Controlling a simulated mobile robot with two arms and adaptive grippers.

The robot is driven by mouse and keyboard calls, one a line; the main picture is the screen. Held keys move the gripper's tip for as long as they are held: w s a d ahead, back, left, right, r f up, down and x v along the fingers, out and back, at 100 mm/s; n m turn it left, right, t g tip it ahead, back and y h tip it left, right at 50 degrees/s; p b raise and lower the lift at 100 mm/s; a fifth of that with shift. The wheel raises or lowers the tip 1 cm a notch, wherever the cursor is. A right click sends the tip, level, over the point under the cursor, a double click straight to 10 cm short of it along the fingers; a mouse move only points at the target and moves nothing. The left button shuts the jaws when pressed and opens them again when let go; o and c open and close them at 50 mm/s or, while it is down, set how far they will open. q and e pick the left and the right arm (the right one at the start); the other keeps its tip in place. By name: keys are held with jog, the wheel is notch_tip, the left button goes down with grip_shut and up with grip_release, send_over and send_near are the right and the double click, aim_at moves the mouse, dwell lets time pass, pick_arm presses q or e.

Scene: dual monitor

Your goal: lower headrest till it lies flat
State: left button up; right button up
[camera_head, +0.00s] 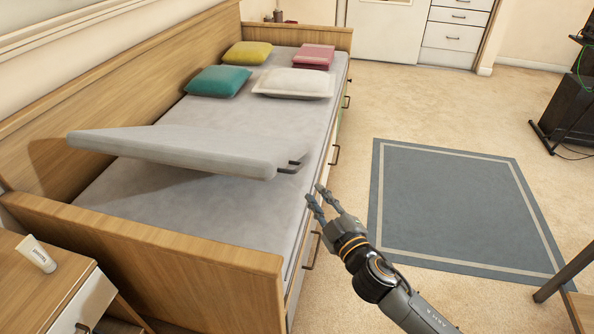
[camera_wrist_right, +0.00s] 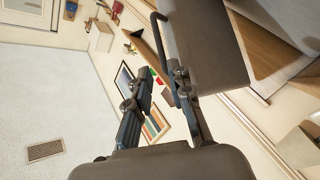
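The headrest is a grey padded panel (camera_head: 190,148), raised above the mattress at the near end of the bed (camera_head: 335,88). It shows at the top of the right wrist view (camera_wrist_right: 208,45). A dark bar handle (camera_head: 289,168) sticks out from its right edge and also shows in the wrist view (camera_wrist_right: 161,42). My right gripper (camera_head: 314,192) is open and empty beside the bed, just right of and nearer than the handle. In the wrist view its fingers (camera_wrist_right: 160,78) are apart, with the handle beyond their tips. My left gripper is out of view.
Teal (camera_head: 217,81), yellow (camera_head: 247,53), white (camera_head: 293,83) and pink (camera_head: 314,56) cushions lie at the far end. A wooden end board (camera_head: 150,245) bounds the near end. A nightstand with a white tube (camera_head: 36,254) stands at left. The rug (camera_head: 455,205) is mostly clear.

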aim_at(298, 167)
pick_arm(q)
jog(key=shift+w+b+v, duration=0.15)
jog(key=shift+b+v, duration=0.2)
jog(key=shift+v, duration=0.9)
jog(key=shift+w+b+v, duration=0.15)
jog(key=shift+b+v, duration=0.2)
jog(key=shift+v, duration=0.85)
pick_arm(e)
jog(key=shift+x, duration=5.8)
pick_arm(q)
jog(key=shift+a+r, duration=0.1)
pick_arm(e)
jog(key=shift+f, duration=0.1)
jog(key=shift+c, duration=0.4)
grip_shut()
